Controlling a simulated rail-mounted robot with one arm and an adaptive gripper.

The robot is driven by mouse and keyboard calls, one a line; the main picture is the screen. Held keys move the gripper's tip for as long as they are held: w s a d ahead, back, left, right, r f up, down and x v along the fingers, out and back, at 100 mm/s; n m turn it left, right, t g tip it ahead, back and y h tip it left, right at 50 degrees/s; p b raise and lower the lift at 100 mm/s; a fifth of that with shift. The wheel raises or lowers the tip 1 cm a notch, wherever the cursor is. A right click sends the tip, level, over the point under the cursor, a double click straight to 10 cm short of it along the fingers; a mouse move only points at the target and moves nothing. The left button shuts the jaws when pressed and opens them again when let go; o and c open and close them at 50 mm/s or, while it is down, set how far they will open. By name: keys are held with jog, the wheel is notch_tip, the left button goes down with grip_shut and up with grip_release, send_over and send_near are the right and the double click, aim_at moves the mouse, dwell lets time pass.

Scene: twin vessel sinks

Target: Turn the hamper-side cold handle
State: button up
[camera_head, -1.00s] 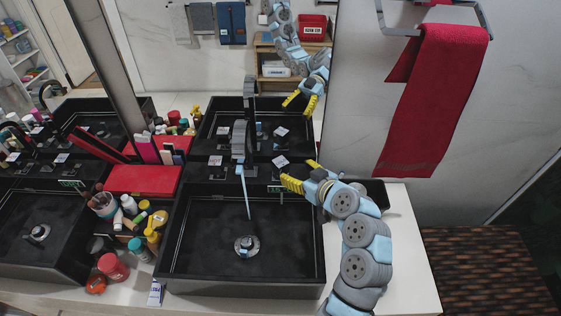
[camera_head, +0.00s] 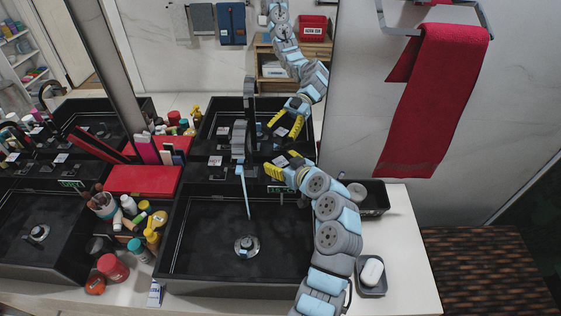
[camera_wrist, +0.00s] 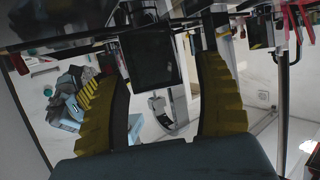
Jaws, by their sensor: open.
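The right black sink (camera_head: 205,245) has a tall grey faucet (camera_head: 239,140), with a thin pale-blue stream running from it toward the drain. A small dark handle with a white tag (camera_head: 215,161) stands left of the faucet. Another white tag (camera_head: 281,161) marks the handle spot on the right, mostly hidden by my gripper. My gripper (camera_head: 278,163) is open, its yellow fingers over the sink's back right corner beside that tag. Contact cannot be told. The wrist view shows the spread fingers (camera_wrist: 160,95) with no handle clearly held between them. Which handle is hamper-side is not clear.
A mirror behind the sinks reflects my arm. A left sink (camera_head: 35,232), a red box (camera_head: 143,179) and several bottles stand to the left. A black tray (camera_head: 374,198) and a soap dish (camera_head: 371,276) sit on the right counter. A red towel (camera_head: 430,100) hangs at right.

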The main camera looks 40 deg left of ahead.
jog(key=shift+c, duration=0.3)
jog(key=c, duration=1.1)
jog(key=shift+s+r+m+t+p, duration=0.1)
jog(key=shift+m+t+p, duration=0.2)
jog(key=shift+t+p, duration=0.15)
jog(key=shift+c, duration=0.2)
jog(key=shift+r+t+p, duration=0.1)
jog(key=shift+t+p, duration=0.15)
jog(key=shift+p, duration=0.05)
jog(key=m+t+h+p, duration=0.1)
jog(key=m+t+p, duration=0.1)
jog(key=p, duration=0.1)
jog(key=shift+m+h+p, duration=0.3)
jog(key=shift+m+p, duration=0.05)
jog(key=shift+m, duration=0.05)
jog(key=m+t+h+p, duration=0.1)
jog(key=m+t+p, duration=0.1)
jog(key=p, duration=0.4)
jog(key=shift+m+t+h, duration=0.3)
jog(key=shift+t+h, duration=0.1)
jog(key=shift+m+p, duration=0.3)
jog(key=shift+p, duration=0.7)
jog(key=shift+f+m+t+h+p, duration=0.2)
jog(key=shift+m+t+h+p, duration=0.3)
jog(key=shift+p, duration=0.4)
